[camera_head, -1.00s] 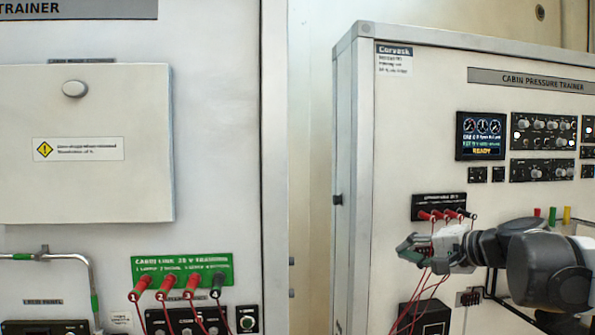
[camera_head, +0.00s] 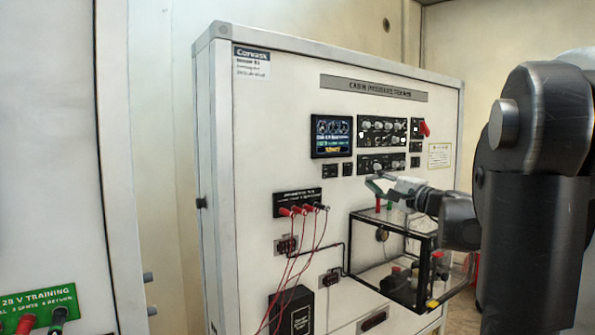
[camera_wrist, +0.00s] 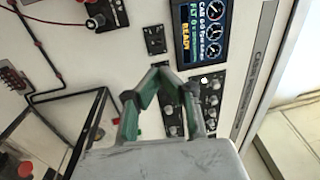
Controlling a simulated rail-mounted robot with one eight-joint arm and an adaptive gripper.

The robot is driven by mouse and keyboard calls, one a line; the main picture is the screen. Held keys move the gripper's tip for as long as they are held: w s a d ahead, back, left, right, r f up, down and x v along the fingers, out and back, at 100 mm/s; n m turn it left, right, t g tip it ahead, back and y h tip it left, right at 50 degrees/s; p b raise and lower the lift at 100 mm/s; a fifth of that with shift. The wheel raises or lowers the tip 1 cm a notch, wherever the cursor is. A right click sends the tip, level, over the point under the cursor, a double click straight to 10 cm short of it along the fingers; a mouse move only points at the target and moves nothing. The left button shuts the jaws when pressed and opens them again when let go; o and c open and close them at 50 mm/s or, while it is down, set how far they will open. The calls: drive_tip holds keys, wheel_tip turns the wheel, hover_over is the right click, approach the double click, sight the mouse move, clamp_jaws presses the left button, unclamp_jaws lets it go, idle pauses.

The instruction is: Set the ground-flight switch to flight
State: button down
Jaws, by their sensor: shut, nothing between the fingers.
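The cabin pressure trainer (camera_head: 265,130) is a white upright cabinet with a lit display (camera_head: 331,136) reading READY. Right of the display are an upper knob panel (camera_head: 383,130) and a lower knob panel (camera_head: 381,164). Small dark modules (camera_head: 338,170) sit below the display. I cannot tell which control is the ground-flight switch; the labels are too small to read. My gripper (camera_head: 372,183) is shut and empty, in front of the cabinet just below the lower knob panel. In the wrist view its green-edged fingers (camera_wrist: 160,72) meet and partly hide the knob panels; the display (camera_wrist: 203,30) is beyond them.
Red plugs with cables (camera_head: 303,209) hang left of my gripper. A black-framed clear box (camera_head: 395,245) juts out below it. Another white cabinet (camera_head: 60,150) stands at the left. The space before the display looks clear.

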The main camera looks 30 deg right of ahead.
sight(333, 169)
drive_tip(key=w+p, duration=0.1)
drive_tip(key=w, duration=0.3)
drive_tip(key=w+r, duration=0.1)
drive_tip(key=w, duration=0.4)
drive_tip(key=w+p, duration=0.1)
drive_tip(key=w, duration=0.4)
drive_tip(key=shift+a+r+p, duration=0.15)
drive_tip(key=shift+r+p, duration=0.2)
drive_tip(key=shift+a, duration=0.1)
